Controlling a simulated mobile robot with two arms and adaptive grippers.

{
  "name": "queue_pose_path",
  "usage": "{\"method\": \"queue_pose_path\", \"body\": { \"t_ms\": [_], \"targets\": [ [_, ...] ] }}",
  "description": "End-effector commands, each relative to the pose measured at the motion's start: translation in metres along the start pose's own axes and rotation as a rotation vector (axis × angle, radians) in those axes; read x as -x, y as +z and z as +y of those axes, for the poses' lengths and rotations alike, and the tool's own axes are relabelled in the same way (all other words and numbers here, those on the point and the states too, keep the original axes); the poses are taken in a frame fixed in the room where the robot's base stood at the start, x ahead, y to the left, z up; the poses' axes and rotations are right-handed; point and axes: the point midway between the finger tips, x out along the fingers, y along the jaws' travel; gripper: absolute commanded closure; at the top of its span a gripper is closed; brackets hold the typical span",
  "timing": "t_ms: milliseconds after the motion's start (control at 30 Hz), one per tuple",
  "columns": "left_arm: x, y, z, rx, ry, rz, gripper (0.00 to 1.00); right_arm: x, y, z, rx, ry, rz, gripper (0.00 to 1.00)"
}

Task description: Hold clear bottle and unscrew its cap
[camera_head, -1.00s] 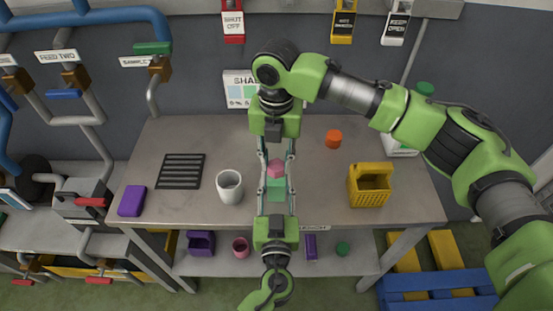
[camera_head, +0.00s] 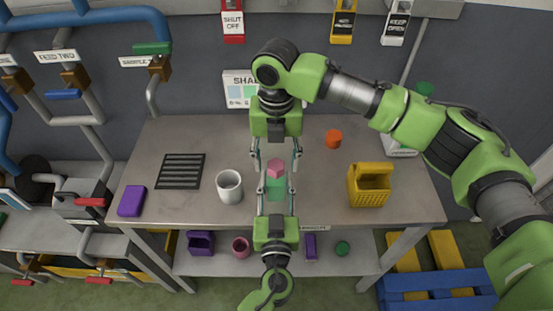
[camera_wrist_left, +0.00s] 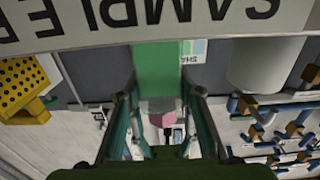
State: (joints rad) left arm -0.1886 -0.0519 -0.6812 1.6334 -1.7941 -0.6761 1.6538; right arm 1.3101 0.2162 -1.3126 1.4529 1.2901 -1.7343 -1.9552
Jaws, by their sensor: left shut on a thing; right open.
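In the left wrist view the green body (camera_wrist_left: 160,70) and the pink cap (camera_wrist_left: 162,118) show between the fingers. My left gripper (camera_head: 276,188) comes in from the bottom of the head view and is shut on the green body. My right gripper (camera_head: 276,160) reaches in from the back, its fingers apart on either side of the cap with gaps. Whether the cap sits loose on the bottle cannot be told.
A black rack (camera_head: 181,171) and purple block (camera_head: 132,201) lie left. Pipes line the left side.

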Motion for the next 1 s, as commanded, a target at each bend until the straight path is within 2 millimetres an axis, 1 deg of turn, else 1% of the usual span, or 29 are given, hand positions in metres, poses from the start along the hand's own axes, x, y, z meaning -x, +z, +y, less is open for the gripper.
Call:
{"method": "queue_pose_path", "body": {
  "t_ms": [167, 500, 567, 867, 967, 1000],
  "targets": [
    [0.0, 0.0, 0.0, 0.0, 0.0, 0.0, 1.0, 0.005, 0.0, 0.001, 0.001, 0.001, -0.001, 0.5],
    [0.0, 0.0, 0.0, 0.0, 0.0, 0.0, 1.0, 0.036, 0.0, 0.001, 0.001, 0.002, -0.002, 0.5],
    [0.0, 0.0, 0.0, 0.0, 0.0, 0.0, 1.0, 0.04, 0.0, 0.001, 0.001, 0.002, -0.001, 0.5],
    [0.0, 0.0, 0.0, 0.0, 0.0, 0.0, 1.0, 0.041, 0.0, 0.001, -0.006, 0.001, 0.0, 0.5],
    [0.0, 0.0, 0.0, 0.0, 0.0, 0.0, 1.0, 0.04, -0.001, 0.001, -0.069, 0.001, 0.001, 0.5],
    [0.0, 0.0, 0.0, 0.0, 0.0, 0.0, 1.0, 0.04, -0.001, 0.0, -0.115, 0.001, 0.002, 0.5]
  ]
}}
